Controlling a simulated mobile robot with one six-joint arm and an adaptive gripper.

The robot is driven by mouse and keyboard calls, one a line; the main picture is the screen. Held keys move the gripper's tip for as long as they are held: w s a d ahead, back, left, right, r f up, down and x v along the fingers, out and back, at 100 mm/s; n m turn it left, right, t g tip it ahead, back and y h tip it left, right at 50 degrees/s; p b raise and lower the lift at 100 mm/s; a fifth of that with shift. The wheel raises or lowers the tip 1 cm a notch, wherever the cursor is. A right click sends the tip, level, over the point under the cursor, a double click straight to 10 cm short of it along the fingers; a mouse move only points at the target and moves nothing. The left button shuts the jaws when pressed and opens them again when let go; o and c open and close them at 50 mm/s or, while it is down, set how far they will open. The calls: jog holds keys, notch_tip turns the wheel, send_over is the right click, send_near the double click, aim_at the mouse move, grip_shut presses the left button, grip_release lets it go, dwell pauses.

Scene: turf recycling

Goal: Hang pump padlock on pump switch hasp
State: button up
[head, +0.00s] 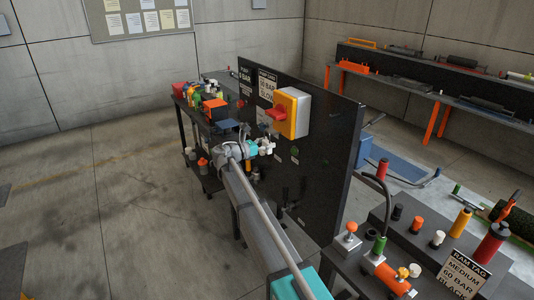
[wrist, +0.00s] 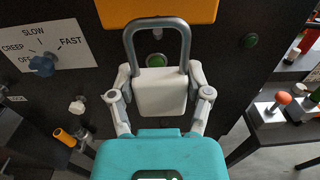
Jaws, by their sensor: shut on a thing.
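My gripper (wrist: 160,80) is shut on the pump padlock (wrist: 160,98), a white block with a grey U-shaped shackle (wrist: 158,22) pointing up in the wrist view. The fingers grip the block from both sides. In the head view my gripper (head: 262,148) is in front of the black panel, below the pump switch (head: 292,115), a yellow box with a red handle. The box's lower part (wrist: 190,10) shows orange at the top of the wrist view, behind the shackle top. The shackle is not visibly on anything. I cannot make out the hasp.
The black panel (head: 335,120) carries a white speed dial label (wrist: 70,45) with a blue knob and a green button (wrist: 250,40). A cluttered bench (head: 205,110) stands left of my arm. Another bench (head: 425,240) with knobs and bottles stands at right.

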jog(key=shift+x, duration=1.5)
dwell(1.2)
jog(key=shift+w+d+f+b, duration=0.35)
jog(key=shift+f, duration=0.05)
dwell(0.9)
jog(key=shift+d+f+b, duration=0.1)
jog(key=shift+f+b, duration=0.25)
dwell(1.3)
jog(key=o, duration=1.2)
jog(key=shift+o, duration=0.2)
jog(key=v, duration=1.2)
jog(key=shift+r, duration=0.1)
